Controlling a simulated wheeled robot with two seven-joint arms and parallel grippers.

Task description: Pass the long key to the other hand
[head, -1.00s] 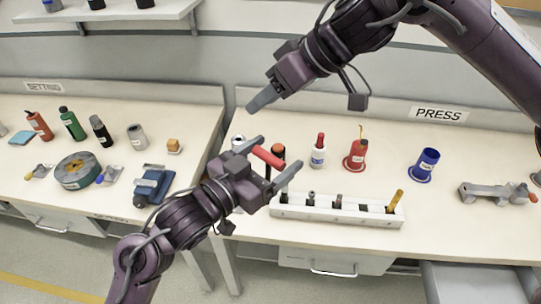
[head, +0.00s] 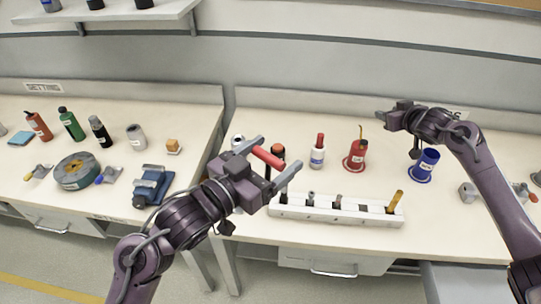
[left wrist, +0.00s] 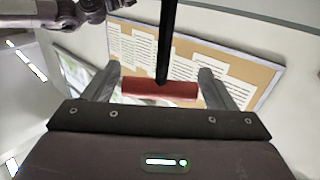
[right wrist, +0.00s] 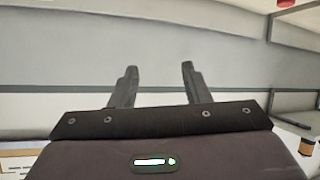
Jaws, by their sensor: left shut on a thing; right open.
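The long key has a red crossbar handle (head: 268,157) and a thin black shaft, which shows clearly in the left wrist view (left wrist: 167,45). My left gripper (head: 277,153) is shut on the red handle, with a finger at each end of it, and holds it above the front left of the right-hand bench. The shaft is hard to make out in the head view. My right gripper (head: 386,116) is open and empty over the back of that bench, well to the right of the key. Its parted fingers show in the right wrist view (right wrist: 159,75).
A white rack (head: 335,209) with several small items stands below and right of my left gripper. A grey bench tool (head: 468,191) is at right.

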